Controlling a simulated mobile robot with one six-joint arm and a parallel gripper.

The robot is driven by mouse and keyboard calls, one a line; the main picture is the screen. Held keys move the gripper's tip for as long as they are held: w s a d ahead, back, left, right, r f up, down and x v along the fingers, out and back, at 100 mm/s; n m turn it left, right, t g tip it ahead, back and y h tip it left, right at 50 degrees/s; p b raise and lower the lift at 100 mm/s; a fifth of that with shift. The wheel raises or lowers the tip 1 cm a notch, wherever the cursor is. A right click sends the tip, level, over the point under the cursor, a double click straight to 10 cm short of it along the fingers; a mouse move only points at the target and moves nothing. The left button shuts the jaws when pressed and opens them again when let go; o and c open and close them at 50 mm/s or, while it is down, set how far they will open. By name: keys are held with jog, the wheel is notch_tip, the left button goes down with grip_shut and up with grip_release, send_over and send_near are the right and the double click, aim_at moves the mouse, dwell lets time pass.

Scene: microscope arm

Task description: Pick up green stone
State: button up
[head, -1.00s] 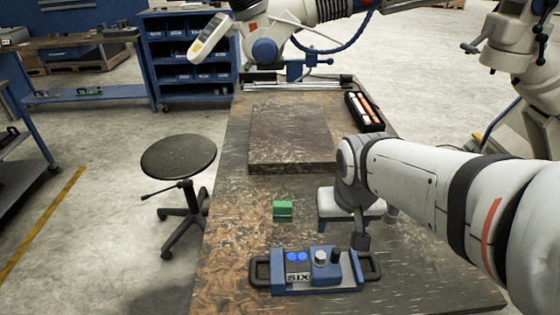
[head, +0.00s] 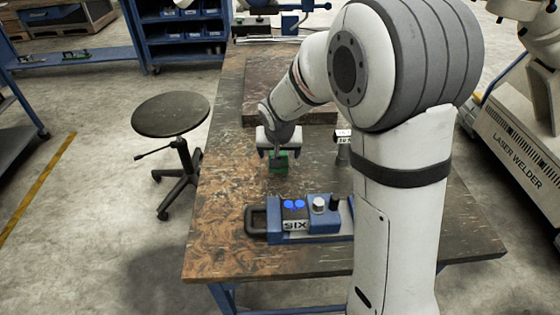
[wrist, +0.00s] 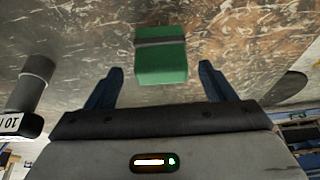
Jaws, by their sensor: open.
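The green stone (head: 281,167) is a small green block on the worktable (head: 225,180). In the head view my gripper (head: 277,157) is right at it and hides part of it. In the wrist view the green stone (wrist: 160,65) has a dark band across it. My gripper (wrist: 161,74) is open there, with one blue finger to each side. The stone's near end lies about level with the fingertips, with a gap on both sides. I cannot tell the exact depth between fingers and stone.
A blue control box (head: 300,222) marked SIX stands in front of the stone. A dark slab (head: 262,105) lies behind it. A small labelled cylinder (head: 343,147) stands to the right; it also shows in the wrist view (wrist: 36,80). A stool (head: 170,115) stands left of the table.

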jog(key=x, duration=0.4)
jog(key=shift+a, duration=0.1)
jog(key=shift+s, duration=0.1)
jog(key=shift+c, duration=0.5)
jog(key=shift+r, duration=0.1)
jog(key=c, duration=1.1)
notch_tip(320, 180, up, 10)
jog(key=shift+p, duration=0.35)
